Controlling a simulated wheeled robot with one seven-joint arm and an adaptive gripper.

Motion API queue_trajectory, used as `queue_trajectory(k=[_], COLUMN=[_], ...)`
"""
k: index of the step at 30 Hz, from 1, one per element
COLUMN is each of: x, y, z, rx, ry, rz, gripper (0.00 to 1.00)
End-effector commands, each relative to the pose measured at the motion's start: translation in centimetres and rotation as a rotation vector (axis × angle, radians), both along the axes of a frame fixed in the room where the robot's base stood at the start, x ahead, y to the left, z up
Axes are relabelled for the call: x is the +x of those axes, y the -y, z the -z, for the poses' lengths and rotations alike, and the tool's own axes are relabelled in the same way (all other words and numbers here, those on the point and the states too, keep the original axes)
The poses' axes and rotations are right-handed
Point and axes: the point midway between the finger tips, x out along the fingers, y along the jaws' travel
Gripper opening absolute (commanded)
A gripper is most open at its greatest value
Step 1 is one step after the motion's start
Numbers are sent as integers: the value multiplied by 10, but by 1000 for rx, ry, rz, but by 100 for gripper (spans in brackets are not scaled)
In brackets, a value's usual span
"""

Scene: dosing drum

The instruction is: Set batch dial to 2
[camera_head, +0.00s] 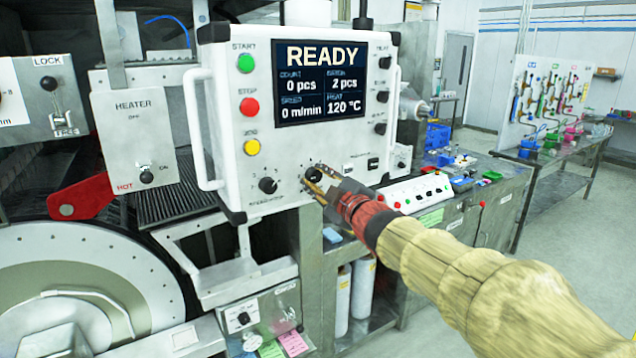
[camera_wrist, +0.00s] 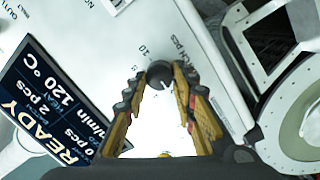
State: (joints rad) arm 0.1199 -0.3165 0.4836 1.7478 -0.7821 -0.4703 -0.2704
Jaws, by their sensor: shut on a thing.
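The batch dial (camera_head: 314,174) is a small black knob low on the white control panel (camera_head: 222,120), right of another black knob (camera_head: 268,185). My gripper (camera_head: 318,184) is at the batch dial, with its fingers on either side of it. In the wrist view the dial (camera_wrist: 159,74) sits between the two fingertips of my gripper (camera_wrist: 160,78), which are shut on it. Printed scale marks show beside it, partly hidden by the fingers. The screen (camera_head: 321,83) reads READY, with 2 pcs in its batch field.
Start, stop and yellow buttons (camera_head: 252,147) run down the panel's left side. More black knobs (camera_head: 382,97) line its right side. A bench (camera_head: 470,215) with a button box stands to the right.

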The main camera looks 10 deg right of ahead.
Motion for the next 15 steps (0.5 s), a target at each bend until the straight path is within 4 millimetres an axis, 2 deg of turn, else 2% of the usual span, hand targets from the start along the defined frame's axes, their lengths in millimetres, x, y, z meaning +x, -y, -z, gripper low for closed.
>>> queue_trajectory(k=[8,9,15], x=[0,0,0], y=[0,0,0], z=[4,4,3], rx=[-1,-1,-1], ry=[-6,-6,-4], rz=[1,1,0], gripper=[2,28,39])
